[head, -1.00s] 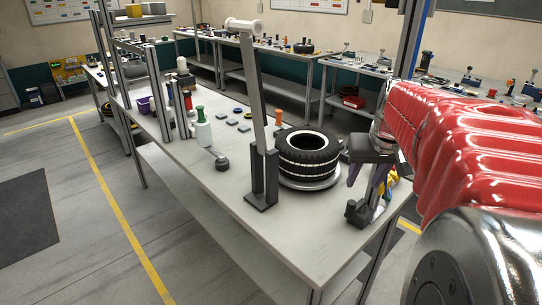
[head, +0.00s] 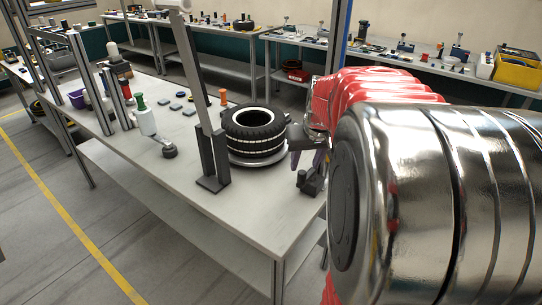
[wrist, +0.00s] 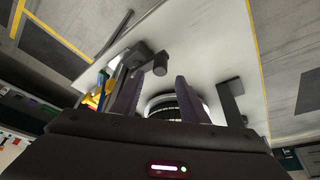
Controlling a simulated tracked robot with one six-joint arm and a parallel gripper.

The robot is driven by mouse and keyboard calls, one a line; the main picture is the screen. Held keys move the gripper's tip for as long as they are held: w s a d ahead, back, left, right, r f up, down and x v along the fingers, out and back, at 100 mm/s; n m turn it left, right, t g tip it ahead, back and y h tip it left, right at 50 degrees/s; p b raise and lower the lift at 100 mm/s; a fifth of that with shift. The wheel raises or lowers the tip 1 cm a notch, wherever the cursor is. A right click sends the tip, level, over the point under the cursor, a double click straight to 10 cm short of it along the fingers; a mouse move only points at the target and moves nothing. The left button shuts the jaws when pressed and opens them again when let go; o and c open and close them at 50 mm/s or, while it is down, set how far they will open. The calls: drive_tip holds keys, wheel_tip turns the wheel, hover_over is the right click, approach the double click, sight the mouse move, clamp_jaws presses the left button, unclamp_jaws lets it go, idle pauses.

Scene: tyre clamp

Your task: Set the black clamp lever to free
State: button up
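A dark clamp (head: 312,181) stands at the table's right front corner, beside the tyre. Its black lever seems to be the short part with a round knob, which shows in the wrist view (wrist: 160,66); its exact setting is too small to tell. The black tyre (head: 255,132) lies flat on a round grey plate, and partly shows between my fingers in the wrist view (wrist: 165,106). My gripper (head: 307,159) hangs just above and behind the clamp, fingers apart, with nothing between them. In the wrist view my gripper (wrist: 157,92) is open, and the clamp lies beyond its fingertips.
A tall grey post (head: 205,120) stands left of the tyre. A green-capped bottle (head: 144,117) and a dark-knobbed metal rod (head: 168,151) are farther left on the table (head: 190,205). The table's front strip is mostly clear. Benches with small items line the back.

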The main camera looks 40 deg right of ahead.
sight(302, 172)
drive_tip(key=x, duration=0.6)
drive_tip(key=shift+w+f, duration=0.1)
drive_tip(key=shift+f, duration=0.15)
clamp_jaws()
idle(0.5)
